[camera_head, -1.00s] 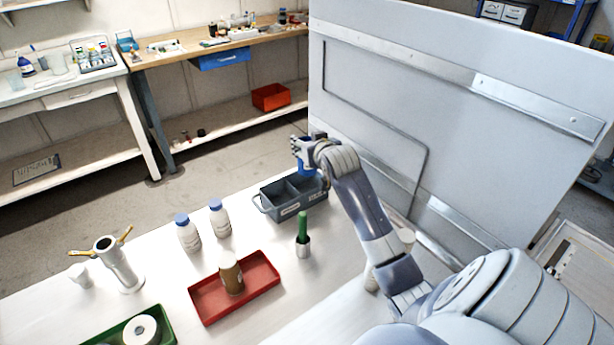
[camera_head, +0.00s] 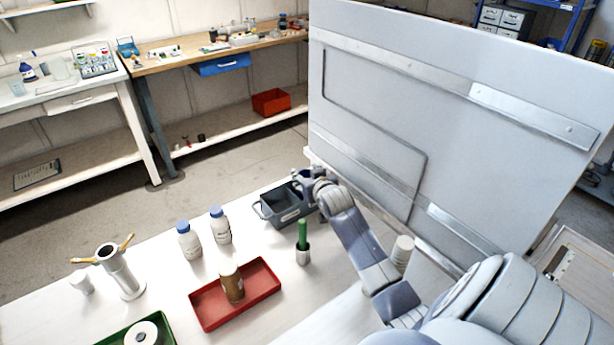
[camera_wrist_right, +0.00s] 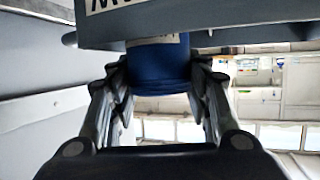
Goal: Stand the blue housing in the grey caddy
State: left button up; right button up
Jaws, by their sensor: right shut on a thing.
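The grey caddy (camera_head: 286,216) stands at the far end of the white bench, with open compartments and a label on its front. My right gripper (camera_head: 306,180) is low at the caddy's right part. In the right wrist view, the gripper (camera_wrist_right: 160,80) is shut on the blue housing (camera_wrist_right: 160,65), its fingers on both sides. The caddy's grey wall (camera_wrist_right: 235,38) crosses in front of the upper part of the housing there. Whether the housing touches the caddy floor cannot be seen. In the head view the housing is mostly hidden by the gripper. My left gripper is not in view.
Two white bottles (camera_head: 189,242) stand to the left. A red tray (camera_head: 262,290) holds a brown jar (camera_head: 232,284). A large grey panel (camera_head: 450,130) rises behind my right arm.

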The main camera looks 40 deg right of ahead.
jog(key=o, duration=1.5)
jog(key=shift+r, duration=0.1)
jog(key=v, duration=1.2)
jog(key=shift+b, duration=0.4)
jog(key=shift+r, duration=0.15)
